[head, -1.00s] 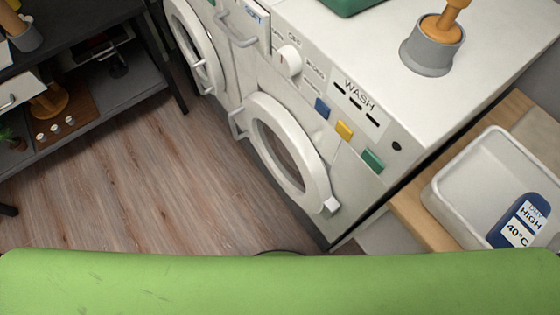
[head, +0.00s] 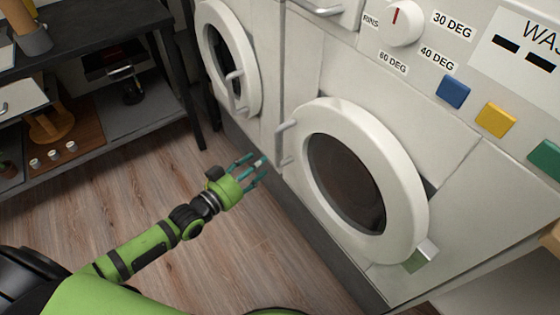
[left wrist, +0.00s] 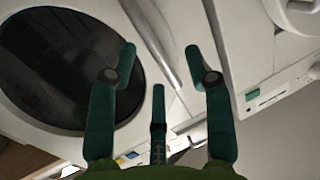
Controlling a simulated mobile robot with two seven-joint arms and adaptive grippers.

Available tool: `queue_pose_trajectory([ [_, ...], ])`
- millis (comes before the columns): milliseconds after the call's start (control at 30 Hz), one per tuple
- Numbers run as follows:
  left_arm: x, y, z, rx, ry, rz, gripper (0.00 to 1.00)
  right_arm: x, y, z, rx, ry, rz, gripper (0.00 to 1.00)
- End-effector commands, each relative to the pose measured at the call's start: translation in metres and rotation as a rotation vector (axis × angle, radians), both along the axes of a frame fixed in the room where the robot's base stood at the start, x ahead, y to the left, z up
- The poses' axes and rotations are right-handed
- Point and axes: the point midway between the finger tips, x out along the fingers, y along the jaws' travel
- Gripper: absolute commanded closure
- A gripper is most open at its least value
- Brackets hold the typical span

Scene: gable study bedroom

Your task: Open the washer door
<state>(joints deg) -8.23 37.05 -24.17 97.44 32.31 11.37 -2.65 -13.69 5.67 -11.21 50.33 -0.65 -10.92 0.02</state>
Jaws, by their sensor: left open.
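The washer (head: 470,200), under the panel lettered WASH, stands at right in the head view. Its round white door (head: 402,170) has dark glass, a grey bar handle (head: 284,145) at its left edge and a small silver block at its lower right. A dark gap shows beside its right rim; I cannot tell whether it is fully closed. My left gripper (head: 254,169) is open and empty, just left of the handle and apart from it. In the left wrist view its spread green fingers (left wrist: 158,58) show before a round dark-glass door (left wrist: 65,70). My right gripper is not in view.
A second round-doored machine (head: 232,60) stands left of the washer. A dark shelf unit (head: 150,100) with several small things is at far left. The wood floor (head: 120,190) between them is clear. A dial and coloured buttons (head: 495,119) sit above the door.

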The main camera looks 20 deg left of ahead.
Motion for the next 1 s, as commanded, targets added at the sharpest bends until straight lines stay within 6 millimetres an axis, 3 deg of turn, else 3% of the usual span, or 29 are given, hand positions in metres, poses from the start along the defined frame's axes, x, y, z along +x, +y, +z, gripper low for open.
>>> queue_pose_trajectory([
  [33, 0.000, -0.006, 0.002, -0.016, -0.029, -0.021, 0.49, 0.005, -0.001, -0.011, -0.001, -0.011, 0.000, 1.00],
  [233, 0.006, -0.016, 0.021, -0.045, -0.067, -0.044, 0.49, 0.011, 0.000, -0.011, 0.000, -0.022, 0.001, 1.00],
  [633, 0.055, -0.041, 0.021, -0.042, -0.065, -0.042, 0.49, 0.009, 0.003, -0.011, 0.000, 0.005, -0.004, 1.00],
  [1000, 0.063, -0.044, 0.021, -0.041, -0.063, -0.042, 0.49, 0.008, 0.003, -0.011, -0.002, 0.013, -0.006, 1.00],
])
